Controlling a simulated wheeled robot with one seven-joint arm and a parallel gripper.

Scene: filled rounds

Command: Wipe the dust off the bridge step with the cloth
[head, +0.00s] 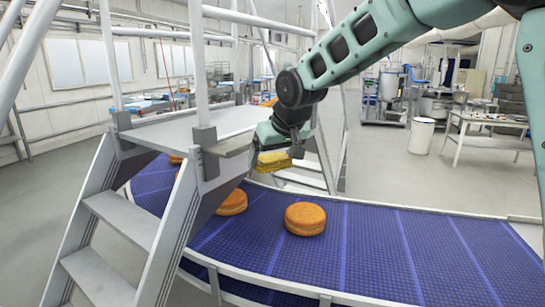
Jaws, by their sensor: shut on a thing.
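A metal stair bridge with grey treads crosses the conveyor at the left. I cannot make out dust on either surface. My gripper (274,149) points down just right of the ledge, beyond the bridge's near post. It is shut on a folded yellow cloth (273,163), which hangs below the fingers, over the conveyor side. Whether the cloth touches the bridge cannot be told.
A blue conveyor belt (365,245) curves under the bridge, carrying several round orange-brown cakes; one cake (305,218) lies clear of it. White handrail posts (199,70) stand close left of my gripper. A white bin (423,135) and a table (480,128) stand at the back right.

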